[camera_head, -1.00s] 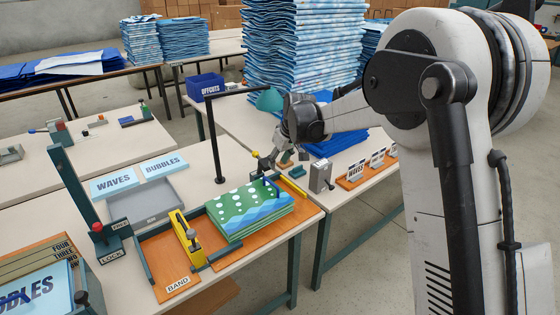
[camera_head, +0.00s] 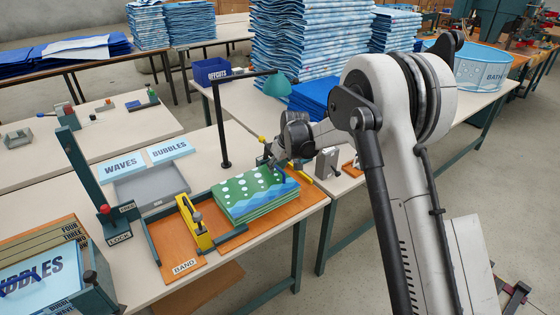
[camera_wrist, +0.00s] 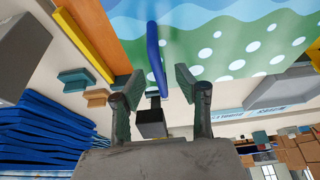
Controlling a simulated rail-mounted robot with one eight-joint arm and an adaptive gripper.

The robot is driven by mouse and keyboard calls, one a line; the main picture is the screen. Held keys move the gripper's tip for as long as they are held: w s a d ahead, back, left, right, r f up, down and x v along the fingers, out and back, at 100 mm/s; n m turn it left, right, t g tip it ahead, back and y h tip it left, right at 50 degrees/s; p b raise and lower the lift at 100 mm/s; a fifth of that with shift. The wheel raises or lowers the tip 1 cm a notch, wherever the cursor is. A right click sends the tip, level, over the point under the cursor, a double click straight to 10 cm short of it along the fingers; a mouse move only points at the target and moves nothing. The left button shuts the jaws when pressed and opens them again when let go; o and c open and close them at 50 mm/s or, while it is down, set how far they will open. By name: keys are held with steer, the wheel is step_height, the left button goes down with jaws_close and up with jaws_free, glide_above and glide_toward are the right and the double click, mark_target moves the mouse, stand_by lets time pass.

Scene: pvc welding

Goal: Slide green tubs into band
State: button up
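A stack of green and blue sheets with white dots (camera_head: 245,195), seemingly the green tubs, lies on the right part of an orange board (camera_head: 298,204). The area labelled BAND (camera_head: 172,238) is left of it, beyond a yellow clamp bar (camera_head: 194,224). My gripper (camera_head: 273,161) is at the stack's back right edge. In the wrist view my gripper (camera_wrist: 160,88) is open, its two fingers apart. A blue bar (camera_wrist: 155,52) on the printed sheet (camera_wrist: 230,40) reaches toward the gap between them. I cannot tell whether the fingers touch it.
A grey tray (camera_head: 150,188) sits behind the board, with WAVES (camera_head: 122,163) and BUBBLES (camera_head: 170,150) signs beyond. A black lamp post (camera_head: 223,130) with a green shade stands behind the stack. A LOCK lever post (camera_head: 88,180) stands left. A grey block (camera_head: 327,163) is to the right.

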steer(key=shift+w+a+f, duration=0.15)
steer(key=shift+f, duration=0.45)
steer(key=shift+c, duration=0.3)
jaws_close()
